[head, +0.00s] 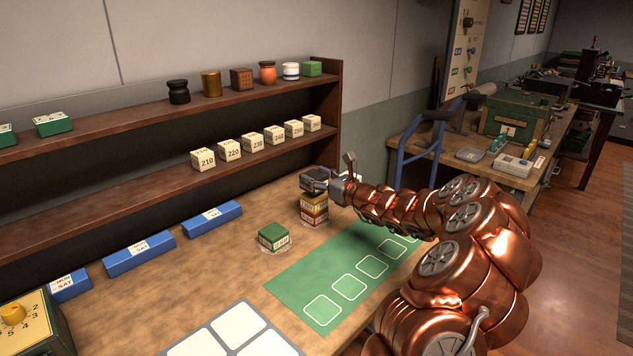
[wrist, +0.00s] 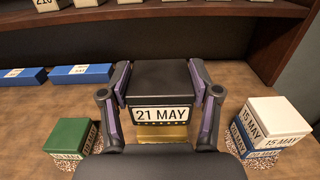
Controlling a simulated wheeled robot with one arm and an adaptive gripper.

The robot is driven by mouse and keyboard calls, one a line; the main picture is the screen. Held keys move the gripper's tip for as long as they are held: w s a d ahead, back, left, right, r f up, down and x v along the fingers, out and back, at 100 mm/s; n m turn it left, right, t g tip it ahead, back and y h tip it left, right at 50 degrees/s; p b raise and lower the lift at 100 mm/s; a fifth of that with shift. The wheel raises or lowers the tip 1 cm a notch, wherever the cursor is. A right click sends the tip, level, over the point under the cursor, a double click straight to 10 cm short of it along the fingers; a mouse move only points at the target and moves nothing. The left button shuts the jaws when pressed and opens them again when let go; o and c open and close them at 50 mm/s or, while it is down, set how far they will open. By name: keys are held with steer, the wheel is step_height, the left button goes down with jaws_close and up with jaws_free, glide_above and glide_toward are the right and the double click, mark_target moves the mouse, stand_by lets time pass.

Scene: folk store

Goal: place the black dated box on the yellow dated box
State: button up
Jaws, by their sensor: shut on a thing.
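My gripper (head: 322,180) is shut on the black dated box (wrist: 162,84), with one finger on each side of it. Its white label reads 21 MAY in the wrist view. The black box also shows in the head view (head: 314,184), directly over the yellow dated box (head: 313,201). The yellow box tops a stack, above a red box (head: 314,214). A strip of the yellow box shows under the black box in the wrist view (wrist: 162,134); the rest is hidden. The black box looks level. I cannot tell whether the two boxes touch.
A green dated box (head: 273,237) stands apart, left of the stack. A white box (wrist: 272,118) labelled 15 MAY sits on a blue box (wrist: 242,141) to the right. A green mat (head: 330,285), blue bars (head: 212,219) and a two-tier shelf (head: 140,185) surround the work area.

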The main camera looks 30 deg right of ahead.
steer(key=shift+f, duration=0.85)
steer(key=shift+f, duration=0.15)
steer(key=o, duration=1.2)
steer(key=b+v, duration=0.1)
steer(key=v, duration=1.1)
